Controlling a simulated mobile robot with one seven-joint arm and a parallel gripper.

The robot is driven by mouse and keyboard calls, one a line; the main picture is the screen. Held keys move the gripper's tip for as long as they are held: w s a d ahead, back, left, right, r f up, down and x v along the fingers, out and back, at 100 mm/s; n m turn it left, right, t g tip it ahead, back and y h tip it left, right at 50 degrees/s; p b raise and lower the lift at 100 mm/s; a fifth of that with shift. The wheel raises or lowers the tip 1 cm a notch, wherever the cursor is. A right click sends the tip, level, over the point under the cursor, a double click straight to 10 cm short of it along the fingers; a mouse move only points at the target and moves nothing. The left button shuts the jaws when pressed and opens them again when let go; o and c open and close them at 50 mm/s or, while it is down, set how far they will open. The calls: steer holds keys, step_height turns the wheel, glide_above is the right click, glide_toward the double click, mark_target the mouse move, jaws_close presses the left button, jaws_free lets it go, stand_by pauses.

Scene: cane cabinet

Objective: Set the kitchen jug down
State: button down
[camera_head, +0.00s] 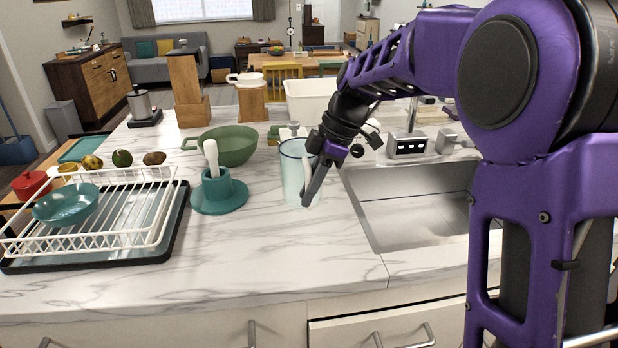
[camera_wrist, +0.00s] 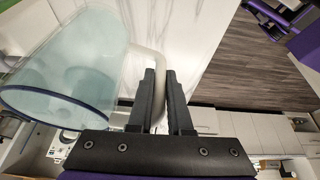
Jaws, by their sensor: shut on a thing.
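The kitchen jug (camera_head: 292,174) is a pale, see-through blue-green vessel with a dark blue rim, upright at the middle of the marble counter, left of the sink. In the wrist view the jug (camera_wrist: 65,75) fills the left side, its rim towards the camera. My gripper (camera_head: 308,198) comes down from the right and is shut on the jug's handle (camera_head: 307,178). In the wrist view the gripper's dark fingers (camera_wrist: 166,78) are close together, with the pale handle at them. I cannot tell whether the jug's base touches the counter.
The sink (camera_head: 415,205) lies just right of the jug. A teal mortar with a white pestle (camera_head: 219,192) and a green bowl (camera_head: 232,146) stand to its left. A white dish rack (camera_head: 110,235) is at far left. The counter (camera_head: 270,255) in front is clear.

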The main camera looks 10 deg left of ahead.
steer(key=shift+f, duration=2.15)
steer(key=shift+b, duration=0.35)
steer(key=c, duration=0.8)
jaws_free()
steer(key=shift+f, duration=0.15)
steer(key=shift+c, duration=0.2)
steer(key=p+v, duration=0.1)
steer(key=v, duration=1.1)
steer(key=shift+d, duration=0.15)
